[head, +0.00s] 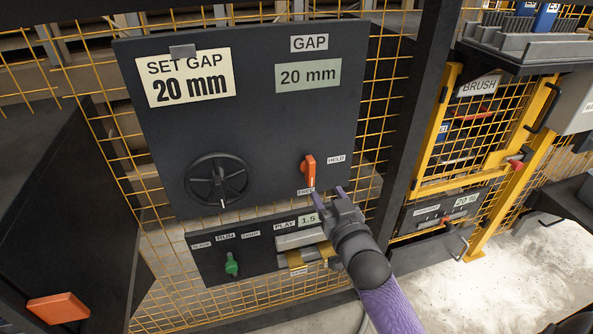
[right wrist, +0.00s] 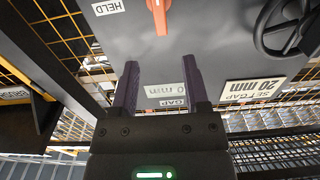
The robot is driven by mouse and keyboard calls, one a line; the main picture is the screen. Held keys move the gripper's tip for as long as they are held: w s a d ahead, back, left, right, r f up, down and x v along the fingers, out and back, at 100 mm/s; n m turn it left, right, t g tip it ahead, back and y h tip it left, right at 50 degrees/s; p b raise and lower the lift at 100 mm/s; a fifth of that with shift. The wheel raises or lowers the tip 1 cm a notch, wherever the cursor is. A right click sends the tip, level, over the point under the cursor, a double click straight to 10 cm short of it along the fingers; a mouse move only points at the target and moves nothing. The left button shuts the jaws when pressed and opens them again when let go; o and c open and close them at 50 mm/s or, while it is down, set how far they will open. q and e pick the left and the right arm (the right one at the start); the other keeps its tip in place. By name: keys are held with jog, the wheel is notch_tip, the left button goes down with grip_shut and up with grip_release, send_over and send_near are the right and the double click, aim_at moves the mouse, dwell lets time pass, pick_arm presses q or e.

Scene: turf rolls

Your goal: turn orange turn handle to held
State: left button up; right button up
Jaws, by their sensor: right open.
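The orange turn handle (head: 308,170) is on the dark panel (head: 255,130), standing roughly upright. The HELD label (head: 336,159) is to its upper right and the FREE label (head: 306,191) is just below it. In the right wrist view the handle (right wrist: 160,17) shows at the top, cut off by the frame, with the HELD label (right wrist: 108,7) to its left. My right gripper (head: 327,193) is open and empty, just below and right of the handle, apart from it. Its fingers (right wrist: 162,75) spread in the right wrist view, with the handle beyond them. My left gripper is not in view.
A black handwheel (head: 218,180) is left of the handle. A lower panel holds a green knob (head: 232,264) and a PLAY readout (head: 308,220). A dark post (head: 427,100) and a yellow-framed mesh gate (head: 475,140) stand to the right.

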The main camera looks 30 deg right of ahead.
aim_at(312, 169)
jog(key=b+x, duration=0.1)
jog(key=x, duration=0.3)
jog(key=b+x, duration=0.2)
jog(key=x, duration=0.2)
jog(key=shift+w+f+b, duration=0.25)
jog(key=shift+b, duration=0.05)
jog(key=shift+w+r, duration=0.15)
jog(key=shift+w, duration=0.25)
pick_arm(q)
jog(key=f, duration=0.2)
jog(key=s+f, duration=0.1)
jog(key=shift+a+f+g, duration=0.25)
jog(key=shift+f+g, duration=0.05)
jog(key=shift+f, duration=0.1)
pick_arm(e)
grip_shut()
